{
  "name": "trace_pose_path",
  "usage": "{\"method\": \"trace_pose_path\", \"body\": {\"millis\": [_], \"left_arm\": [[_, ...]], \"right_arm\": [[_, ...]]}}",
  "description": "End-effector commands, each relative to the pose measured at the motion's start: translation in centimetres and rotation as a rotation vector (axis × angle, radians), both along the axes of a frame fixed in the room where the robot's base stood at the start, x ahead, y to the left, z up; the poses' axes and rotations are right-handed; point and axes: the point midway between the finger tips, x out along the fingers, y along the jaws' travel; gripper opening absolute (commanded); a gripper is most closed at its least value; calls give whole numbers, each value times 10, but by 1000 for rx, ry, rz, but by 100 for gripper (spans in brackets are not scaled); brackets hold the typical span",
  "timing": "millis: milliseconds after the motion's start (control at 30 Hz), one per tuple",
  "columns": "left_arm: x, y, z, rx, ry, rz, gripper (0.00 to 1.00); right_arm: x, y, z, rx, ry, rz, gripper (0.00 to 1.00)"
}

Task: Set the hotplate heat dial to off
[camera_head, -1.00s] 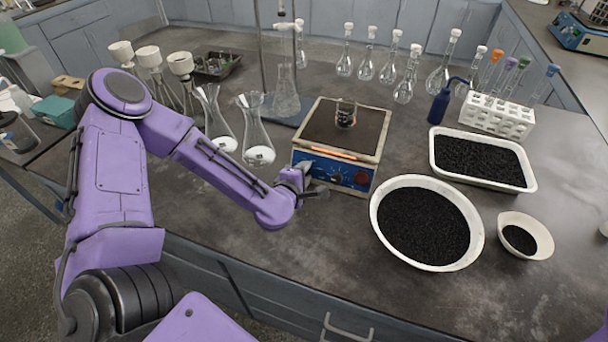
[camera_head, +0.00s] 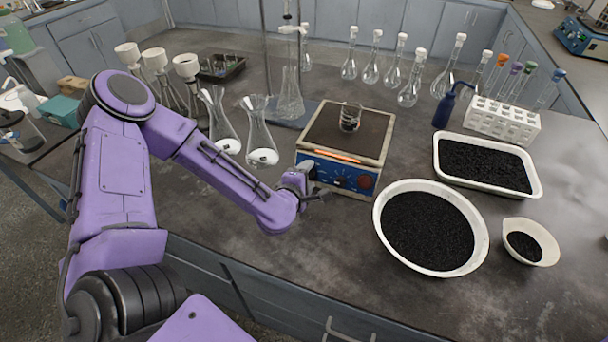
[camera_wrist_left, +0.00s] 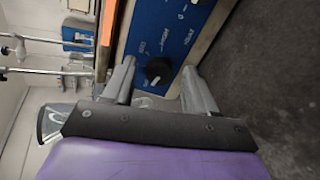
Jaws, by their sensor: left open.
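The hotplate (camera_head: 311,139) stands on the bench with a dark top and a blue front panel (camera_head: 327,172) below a glowing orange strip. A red knob (camera_head: 365,181) shows at the panel's right. In the left wrist view, a black dial (camera_wrist_left: 157,70) sits on the blue panel (camera_wrist_left: 152,35) beside white print too small to read. My left gripper (camera_head: 318,192) is just in front of the panel. In the left wrist view its open fingers (camera_wrist_left: 159,66) stand either side of the dial; I cannot tell whether they touch it. My right gripper is out of view.
A small glass beaker (camera_head: 350,118) stands on the hotplate. Glass flasks (camera_head: 262,135) stand to its left. A white bowl of black grains (camera_head: 480,245) and a white tray (camera_head: 537,190) lie to its right.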

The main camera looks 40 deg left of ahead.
Motion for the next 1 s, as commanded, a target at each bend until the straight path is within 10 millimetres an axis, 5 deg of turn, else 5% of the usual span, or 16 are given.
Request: {"method": "trace_pose_path", "body": {"millis": [233,367,600,1000], "left_arm": [[-45,-11,18,-5,-2,-1,57],[-72,-17,36,-1,5,-3,57],[-89,-20,39,0,3,0,57],[-92,-21,36,-2,-1,0,57]], "right_arm": [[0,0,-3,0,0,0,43],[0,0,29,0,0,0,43],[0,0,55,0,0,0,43],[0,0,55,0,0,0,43]]}}
